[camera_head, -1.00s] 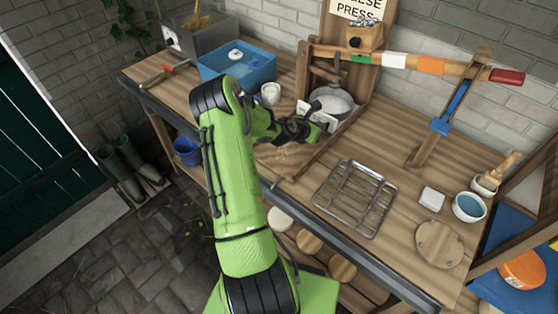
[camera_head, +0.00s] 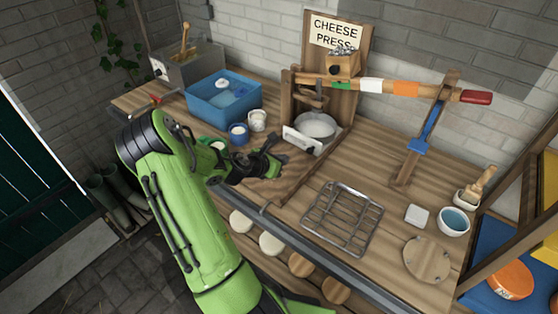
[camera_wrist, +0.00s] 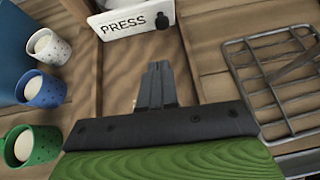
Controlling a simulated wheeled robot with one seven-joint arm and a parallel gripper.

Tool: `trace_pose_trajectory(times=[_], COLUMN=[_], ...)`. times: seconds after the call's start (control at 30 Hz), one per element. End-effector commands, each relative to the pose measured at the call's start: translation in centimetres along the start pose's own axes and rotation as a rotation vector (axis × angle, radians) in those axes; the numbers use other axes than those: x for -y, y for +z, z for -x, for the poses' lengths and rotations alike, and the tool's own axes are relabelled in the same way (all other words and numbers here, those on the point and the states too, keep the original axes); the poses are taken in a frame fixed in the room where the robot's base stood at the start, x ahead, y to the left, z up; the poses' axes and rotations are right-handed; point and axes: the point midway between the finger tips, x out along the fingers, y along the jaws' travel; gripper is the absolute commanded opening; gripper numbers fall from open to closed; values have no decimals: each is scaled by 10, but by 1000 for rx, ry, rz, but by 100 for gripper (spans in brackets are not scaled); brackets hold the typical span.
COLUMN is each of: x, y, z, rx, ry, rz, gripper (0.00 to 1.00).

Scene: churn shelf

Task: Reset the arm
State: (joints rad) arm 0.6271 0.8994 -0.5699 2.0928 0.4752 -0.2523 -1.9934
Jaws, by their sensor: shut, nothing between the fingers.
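My green arm (camera_head: 182,205) reaches up over the bench from the bottom of the head view. My gripper (camera_head: 279,162) is above the wooden bench, in front of the cheese press. In the wrist view my gripper's fingers (camera_wrist: 158,70) are together with nothing between them. They point toward a white card reading PRESS (camera_wrist: 130,20), which also shows in the head view (camera_head: 303,141) leaning by the metal pan (camera_head: 317,124).
White (camera_wrist: 48,47), blue (camera_wrist: 42,90) and green (camera_wrist: 32,147) cups stand left of my gripper. A wire rack (camera_head: 343,218) lies to the right. The press lever (camera_head: 400,87) spans the back. A blue basin (camera_head: 222,98) stands at back left.

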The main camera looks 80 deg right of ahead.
Motion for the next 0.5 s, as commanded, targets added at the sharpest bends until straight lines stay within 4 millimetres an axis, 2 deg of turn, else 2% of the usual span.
trace_pose_trajectory(times=[0.13,0.5], x=[1,1], y=[0,0], z=[13,13], rx=[0,0], ry=[-3,-2], rz=[0,0], gripper=[0,0])
